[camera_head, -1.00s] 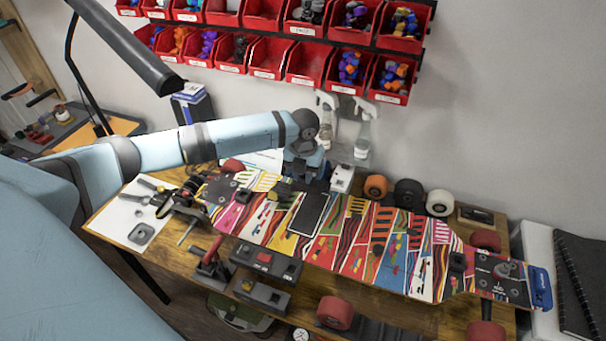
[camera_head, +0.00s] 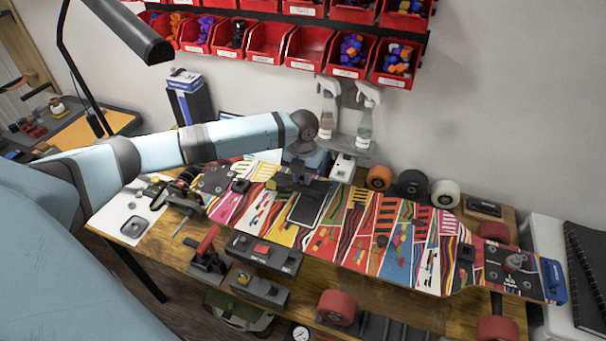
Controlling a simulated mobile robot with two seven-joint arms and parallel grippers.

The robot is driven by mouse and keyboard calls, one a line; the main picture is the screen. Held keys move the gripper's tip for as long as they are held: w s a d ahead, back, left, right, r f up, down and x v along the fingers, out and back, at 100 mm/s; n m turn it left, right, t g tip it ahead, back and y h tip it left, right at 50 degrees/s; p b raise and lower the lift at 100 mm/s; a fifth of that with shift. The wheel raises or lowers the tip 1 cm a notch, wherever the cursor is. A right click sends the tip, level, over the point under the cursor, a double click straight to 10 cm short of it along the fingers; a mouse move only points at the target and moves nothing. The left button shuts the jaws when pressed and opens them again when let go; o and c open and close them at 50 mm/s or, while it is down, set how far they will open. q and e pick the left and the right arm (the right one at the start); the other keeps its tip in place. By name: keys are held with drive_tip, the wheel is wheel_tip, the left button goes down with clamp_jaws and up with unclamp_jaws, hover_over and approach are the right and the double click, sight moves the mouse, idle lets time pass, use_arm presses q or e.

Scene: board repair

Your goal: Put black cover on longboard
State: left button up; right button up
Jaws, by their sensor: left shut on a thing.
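The longboard (camera_head: 345,240) lies across the workbench, its deck covered in a bright multicoloured pattern. The black cover (camera_head: 308,208) shows as a dark rectangle with a thin pale edge at the deck's left-middle part. My left gripper (camera_head: 298,184) reaches in from the upper left and is shut at the far edge of this dark rectangle, low over the deck. The fingertips are small and dark against it, so the exact contact is hard to see. I cannot tell whether the cover lies flat on the deck or slightly above it. My right gripper is not in view.
Loose wheels (camera_head: 412,184) stand behind the board. Spray bottles (camera_head: 365,120) hang on the wall below red bins (camera_head: 310,45). Black tool blocks (camera_head: 263,254) and a red-handled clamp (camera_head: 208,250) sit in front. A white sheet (camera_head: 120,213) lies at the left.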

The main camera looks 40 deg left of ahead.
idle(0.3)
use_arm(q)
drive_tip(key=shift+f, duration=0.1)
drive_tip(key=shift+f+p, duration=0.5)
idle(0.7)
drive_tip(key=o, duration=0.9)
drive_tip(key=shift+c, duration=1.1)
drive_tip(key=shift+r, duration=0.1)
